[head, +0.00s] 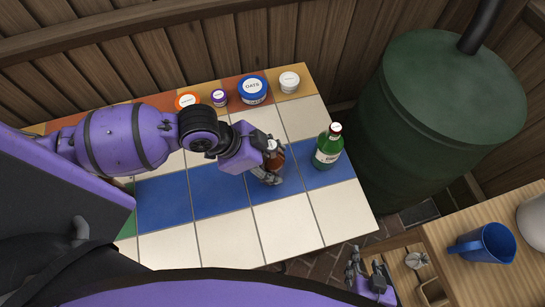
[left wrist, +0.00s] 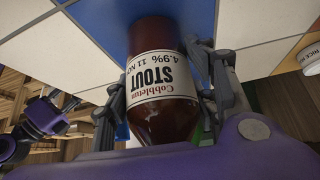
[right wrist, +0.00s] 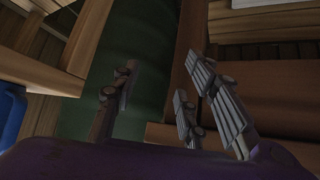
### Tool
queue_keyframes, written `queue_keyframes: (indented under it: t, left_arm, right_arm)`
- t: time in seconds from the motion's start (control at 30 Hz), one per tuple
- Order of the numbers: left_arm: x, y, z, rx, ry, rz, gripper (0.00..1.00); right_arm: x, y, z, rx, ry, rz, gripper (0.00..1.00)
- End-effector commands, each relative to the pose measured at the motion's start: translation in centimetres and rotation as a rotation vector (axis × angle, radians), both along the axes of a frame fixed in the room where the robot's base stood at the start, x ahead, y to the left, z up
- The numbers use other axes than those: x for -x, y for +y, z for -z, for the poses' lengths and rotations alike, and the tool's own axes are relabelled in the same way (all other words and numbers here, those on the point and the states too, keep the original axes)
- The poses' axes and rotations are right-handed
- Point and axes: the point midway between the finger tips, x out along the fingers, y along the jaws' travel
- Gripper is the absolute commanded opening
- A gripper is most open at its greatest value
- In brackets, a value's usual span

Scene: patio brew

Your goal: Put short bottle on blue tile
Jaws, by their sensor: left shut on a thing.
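The short brown bottle (head: 276,160) with a white "STOUT" label also shows in the left wrist view (left wrist: 163,75). My left gripper (head: 268,174) is shut around it, with a finger on each side. The bottle is over the row of blue tiles (head: 221,189) on the table. Its base is near a blue tile in the left wrist view; I cannot tell whether it touches. My right gripper (head: 366,273) is low at the right, off the table; its fingers are apart and empty in the right wrist view (right wrist: 155,95).
A green bottle (head: 328,148) stands at the right end of the blue row. Several lidded jars, including a blue oats jar (head: 253,91), line the back edge. A green barrel (head: 437,110) stands right of the table. A blue jug (head: 486,243) is on the wooden side table.

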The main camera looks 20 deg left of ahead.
Motion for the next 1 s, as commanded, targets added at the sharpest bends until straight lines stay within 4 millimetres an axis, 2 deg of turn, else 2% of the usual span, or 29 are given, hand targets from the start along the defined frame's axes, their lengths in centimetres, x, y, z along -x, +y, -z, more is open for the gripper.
queue_keyframes:
  t: [0.07, 0.23, 0.27, 0.37, 0.77, 0.87, 1.0]
  left_arm:
    - [-0.3, 0.0, -0.5, 0.002, -0.009, 0.0, 0.04]
    - [-0.3, -0.1, -0.2, 0.002, -0.009, -0.001, 0.04]
    - [-0.2, 0.0, -0.1, 0.0, -0.007, 0.0, 0.56]
    - [-0.2, 0.0, -0.1, 0.0, -0.007, 0.0, 0.69]
    - [-0.2, 0.1, -0.5, 0.0, -0.007, -0.001, 0.71]
    - [0.1, 0.7, -1.5, -0.003, -0.009, 0.0, 0.71]
    - [0.8, 2.2, -3.9, -0.005, -0.01, 0.001, 0.71]
  right_arm:
    - [0.0, -0.1, -0.2, 0.001, -0.001, 0.002, 0.4]
    - [1.0, -0.1, 0.3, 0.001, 0.019, 0.002, 0.4]
    - [1.0, -0.1, 0.4, 0.001, 0.02, 0.002, 0.4]
    - [1.1, 0.0, 0.4, -0.001, 0.023, 0.0, 0.4]
    - [1.2, -0.1, 0.4, 0.004, 0.025, -0.01, 0.4]
    - [1.1, -0.1, 0.3, 0.004, 0.023, -0.01, 0.4]
    - [0.9, 0.0, 0.0, 0.003, 0.02, -0.01, 0.4]
